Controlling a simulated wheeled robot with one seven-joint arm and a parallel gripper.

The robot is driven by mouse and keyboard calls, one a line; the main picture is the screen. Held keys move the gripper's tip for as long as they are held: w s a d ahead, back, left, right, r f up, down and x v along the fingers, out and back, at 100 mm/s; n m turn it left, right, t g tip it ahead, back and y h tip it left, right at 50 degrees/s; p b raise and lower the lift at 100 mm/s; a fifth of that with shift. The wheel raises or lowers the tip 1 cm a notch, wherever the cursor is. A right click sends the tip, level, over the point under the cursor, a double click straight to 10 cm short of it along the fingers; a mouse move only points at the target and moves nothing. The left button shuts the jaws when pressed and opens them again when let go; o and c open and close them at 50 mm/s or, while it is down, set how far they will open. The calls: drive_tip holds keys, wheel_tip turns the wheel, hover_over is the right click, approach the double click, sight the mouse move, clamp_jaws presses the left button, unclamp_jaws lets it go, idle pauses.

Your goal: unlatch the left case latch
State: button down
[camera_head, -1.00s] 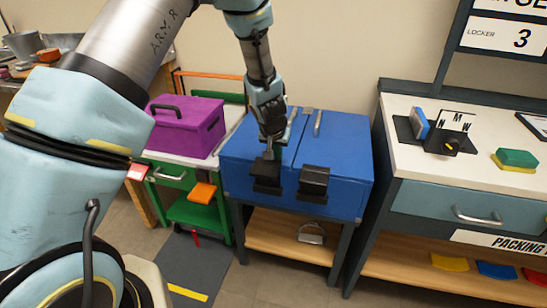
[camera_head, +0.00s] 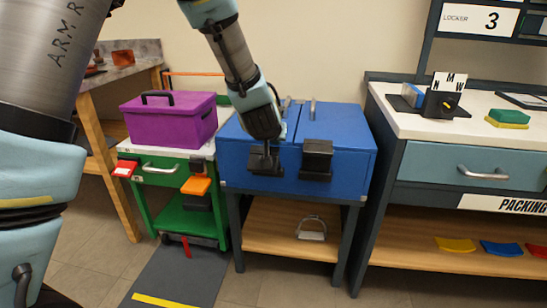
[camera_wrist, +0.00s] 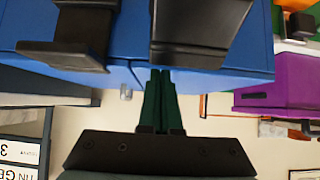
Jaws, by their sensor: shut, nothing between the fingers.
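The blue case (camera_head: 345,150) stands on a small table and has two black latches on its front. The left latch (camera_head: 262,164) is under my gripper (camera_head: 267,147). In the wrist view, which is upside down, this left latch (camera_wrist: 200,30) is on the right and close to my gripper (camera_wrist: 161,75). The fingers are shut together with nothing between them, their tips at the latch's edge. I cannot tell whether they touch it. The right latch (camera_head: 316,160) is apart from the gripper and also shows in the wrist view (camera_wrist: 80,30).
A purple toolbox (camera_head: 170,122) stands on a green cart (camera_head: 160,198) at the left. A white-topped counter (camera_head: 400,122) with a drawer is close on the right. Under the case is a wooden shelf (camera_head: 265,240) holding a metal stirrup (camera_head: 312,228).

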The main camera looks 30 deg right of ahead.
sight(274, 152)
drive_tip(key=shift+s+a+f+t+h+b, duration=0.8)
drive_tip(key=shift+s+a+t+b, duration=0.15)
drive_tip(key=shift+b, duration=1.6)
drive_tip(key=shift+s+a+f+b, duration=0.2)
drive_tip(key=shift+s+a+b, duration=0.2)
drive_tip(key=shift+b, duration=0.25)
drive_tip(key=shift+w+d+r+p, duration=0.15)
drive_tip(key=shift+r+p, duration=0.2)
drive_tip(key=r+p, duration=0.1)
drive_tip(key=w+d+r+p, duration=0.1)
drive_tip(key=r, duration=0.1)
drive_tip(key=shift+w+d, duration=0.1)
drive_tip(key=shift+d, duration=0.05)
drive_tip(key=f+v, duration=0.1)
drive_tip(key=v, duration=0.8)
drive_tip(key=shift+a+p, duration=0.25)
drive_tip(key=shift+p, duration=0.15)
drive_tip(key=shift+r, duration=0.1)
